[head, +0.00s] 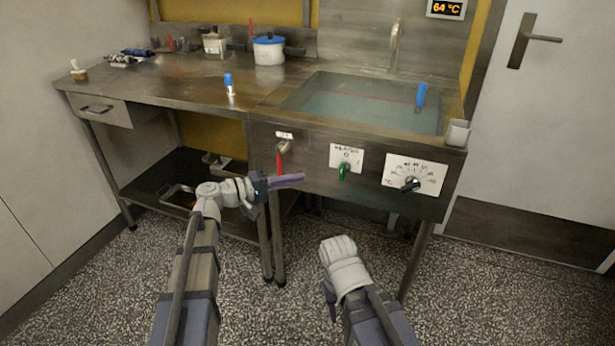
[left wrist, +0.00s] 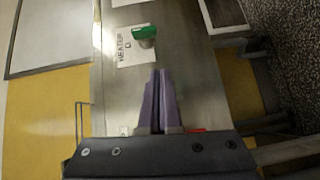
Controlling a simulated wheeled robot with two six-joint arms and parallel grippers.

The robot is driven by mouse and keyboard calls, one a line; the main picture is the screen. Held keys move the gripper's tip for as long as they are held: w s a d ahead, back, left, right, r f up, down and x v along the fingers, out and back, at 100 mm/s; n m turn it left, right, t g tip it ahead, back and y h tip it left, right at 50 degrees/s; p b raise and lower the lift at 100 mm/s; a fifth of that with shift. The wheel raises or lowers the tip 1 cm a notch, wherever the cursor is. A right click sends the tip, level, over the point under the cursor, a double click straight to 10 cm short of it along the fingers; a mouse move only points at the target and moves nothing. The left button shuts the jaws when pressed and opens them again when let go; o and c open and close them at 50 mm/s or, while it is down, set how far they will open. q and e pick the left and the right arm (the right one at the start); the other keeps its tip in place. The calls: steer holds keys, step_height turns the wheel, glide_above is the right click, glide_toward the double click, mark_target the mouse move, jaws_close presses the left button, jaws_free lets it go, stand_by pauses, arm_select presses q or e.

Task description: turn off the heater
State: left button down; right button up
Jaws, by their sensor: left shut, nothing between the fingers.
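The heater switch is a green knob (head: 344,172) under a white label (head: 346,155) reading "HEATER" and "0", on the front panel of the sink unit. In the head view the knob's handle points roughly down, away from the 0. The left wrist view shows the green knob (left wrist: 144,36) beside its label (left wrist: 128,46), beyond the fingertips. My left gripper (head: 303,178) is shut and empty, its purple fingers left of the knob and apart from it. Its fingers also show in the left wrist view (left wrist: 158,72). My right arm is low at the front, its fingers not visible.
Left of the heater switch is a red-handled valve (head: 280,162); right is a black dial (head: 410,184) on a scale plate. The water-filled sink (head: 305,92) is above the panel. A display (head: 446,8) reads 64 °C.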

arm_select(q)
steer(key=v, duration=0.4)
steer(key=shift+s+a+f, duration=0.1)
steer(key=shift+a+f, duration=0.05)
steer(key=shift+a, duration=0.05)
steer(key=s+d+f+m+g+y, duration=0.4)
steer(key=s+d+f+g+y, duration=0.15)
steer(key=s+d+f, duration=0.65)
steer(key=s+a+f+m+g+y, duration=0.35)
steer(key=s+a+f+y, duration=0.4)
steer(key=s+y, duration=0.4)
step_height(320, 180, up, 33)
steer(key=t+p, duration=0.1)
steer(key=p, duration=3.2)
steer(key=shift+d+f+m+p, duration=0.2)
steer(key=shift+d+m+p, duration=0.15)
steer(key=shift+m, duration=0.1)
